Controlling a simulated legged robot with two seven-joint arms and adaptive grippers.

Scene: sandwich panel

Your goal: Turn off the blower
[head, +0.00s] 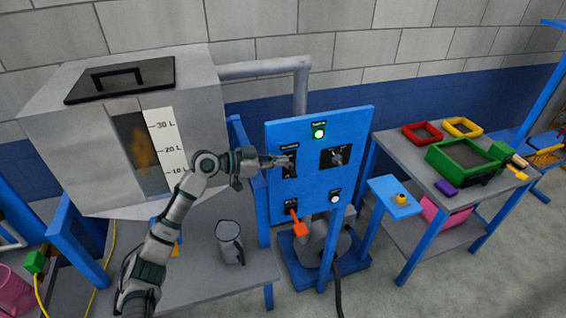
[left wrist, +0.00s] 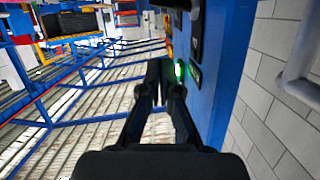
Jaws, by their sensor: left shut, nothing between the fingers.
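A blue control panel (head: 312,178) stands upright in the middle of the head view. It carries a lit green light (head: 319,131) at the top, a dark rotary switch (head: 336,157) at the right, and a white button (head: 334,196) lower right. My left gripper (head: 287,162) is shut and empty, in front of the panel's left-hand black switch plate, which it partly hides. I cannot tell whether it touches. In the left wrist view the shut fingers (left wrist: 157,80) lie beside the blue panel (left wrist: 232,60) and the glowing green light (left wrist: 179,70). My right gripper does not show.
A grey tank (head: 80,140) with a level scale stands left, above a table with a metal jug (head: 229,243). An orange handle (head: 299,224) sticks out below the panel. A grey table (head: 400,160) at right holds a green tray (head: 433,169) and colored frames.

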